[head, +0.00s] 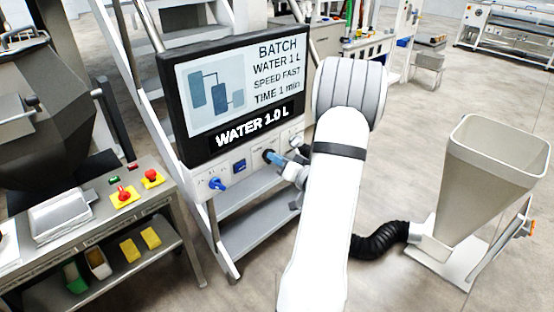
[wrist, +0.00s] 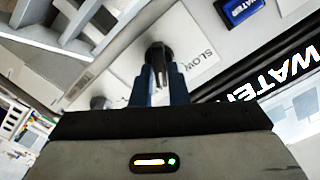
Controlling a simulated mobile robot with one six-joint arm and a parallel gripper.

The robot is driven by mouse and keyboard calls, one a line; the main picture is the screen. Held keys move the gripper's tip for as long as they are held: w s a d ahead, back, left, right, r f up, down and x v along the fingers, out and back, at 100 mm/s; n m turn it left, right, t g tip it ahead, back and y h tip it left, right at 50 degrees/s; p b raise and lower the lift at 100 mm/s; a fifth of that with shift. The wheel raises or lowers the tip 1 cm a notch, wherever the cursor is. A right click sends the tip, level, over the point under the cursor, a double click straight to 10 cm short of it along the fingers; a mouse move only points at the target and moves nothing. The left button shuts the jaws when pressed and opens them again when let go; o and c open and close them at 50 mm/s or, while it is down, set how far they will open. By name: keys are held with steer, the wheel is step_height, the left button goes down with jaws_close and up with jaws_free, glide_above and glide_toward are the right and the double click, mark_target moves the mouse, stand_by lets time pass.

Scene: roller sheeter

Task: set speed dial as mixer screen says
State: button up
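The mixer screen (head: 235,85) in the head view reads BATCH, WATER 1 L, SPEED FAST, TIME 1 min. A strip under it reads WATER 1.0 L. The speed dial (wrist: 158,54) is a black knob on a white plate in the wrist view, with the word SLOW beside it. My gripper (wrist: 160,82) has its blue fingers on both sides of the dial's grip bar, closed on it. In the head view my gripper (head: 274,158) is at the panel below the screen. The FAST mark is not visible, and I cannot tell the dial's setting.
A blue water knob (head: 218,184) sits left on the same panel. A side table with red emergency buttons (head: 123,194) stands at the left. A grey hopper (head: 490,180) with a black hose (head: 380,241) stands at the right. Open floor lies behind the hopper.

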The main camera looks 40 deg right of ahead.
steer(key=o, duration=0.4)
steer(key=s, duration=0.2)
steer(key=s+b, duration=0.1)
steer(key=s, duration=0.4)
steer(key=shift+s+d, duration=0.3)
steer(key=shift+s, duration=0.1)
steer(key=shift+f, duration=0.1)
stand_by(0.5)
